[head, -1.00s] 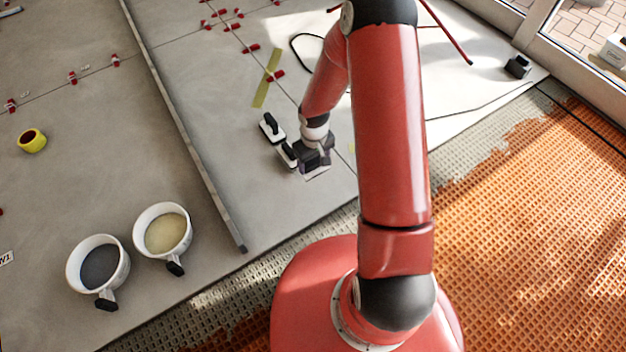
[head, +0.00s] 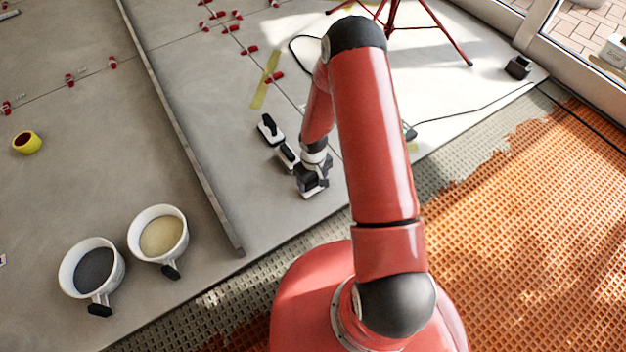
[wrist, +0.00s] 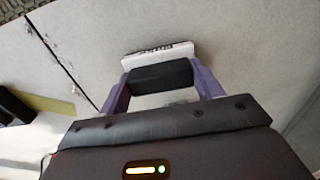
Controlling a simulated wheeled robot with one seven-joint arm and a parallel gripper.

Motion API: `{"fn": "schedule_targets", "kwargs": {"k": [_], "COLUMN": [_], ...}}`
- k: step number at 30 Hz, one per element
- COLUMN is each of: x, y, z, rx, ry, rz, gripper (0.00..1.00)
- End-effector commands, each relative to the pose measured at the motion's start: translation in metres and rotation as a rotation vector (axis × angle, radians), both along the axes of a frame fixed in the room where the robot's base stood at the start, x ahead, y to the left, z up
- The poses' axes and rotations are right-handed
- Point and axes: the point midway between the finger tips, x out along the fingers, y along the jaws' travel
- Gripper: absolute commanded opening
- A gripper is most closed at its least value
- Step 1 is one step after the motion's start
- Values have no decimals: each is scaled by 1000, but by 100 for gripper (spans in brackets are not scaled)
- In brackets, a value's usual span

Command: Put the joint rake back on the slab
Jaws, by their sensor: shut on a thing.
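The joint rake (wrist: 161,75) has a black grip and a white plate with dark marks along its edge. My gripper (wrist: 162,88) is shut on its black grip, one purple finger at each side. In the head view the white plate of the joint rake (head: 312,194) shows just below my gripper (head: 312,178), over the grey slab (head: 265,210) near its front edge. I cannot tell whether the plate touches the slab. My gripper hides most of the grip in the head view.
Two black-handled white tools, one farther off (head: 269,129) and one nearer (head: 287,156), lie just left of my gripper. A long metal strip (head: 185,130) and two cups, one with dark filling (head: 92,268) and one with beige (head: 160,236), are left. Bare slab lies between.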

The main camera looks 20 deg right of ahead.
Motion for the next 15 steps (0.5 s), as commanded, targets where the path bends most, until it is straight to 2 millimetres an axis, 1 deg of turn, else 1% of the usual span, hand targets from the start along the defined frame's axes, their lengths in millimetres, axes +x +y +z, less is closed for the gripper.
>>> {"fn": "schedule_targets", "kwargs": {"k": [2, 3, 7, 8, 15], "x": [0, 0, 0, 0, 0], "y": [0, 0, 0, 0, 0], "z": [-4, -3, -3, -2, -2], "rx": [0, 0, 0, 0, 0], "ry": [0, 0, 0, 0, 1], "rz": [0, 0, 0, 0, 0], "gripper": [42, 68, 85, 87, 87]}}
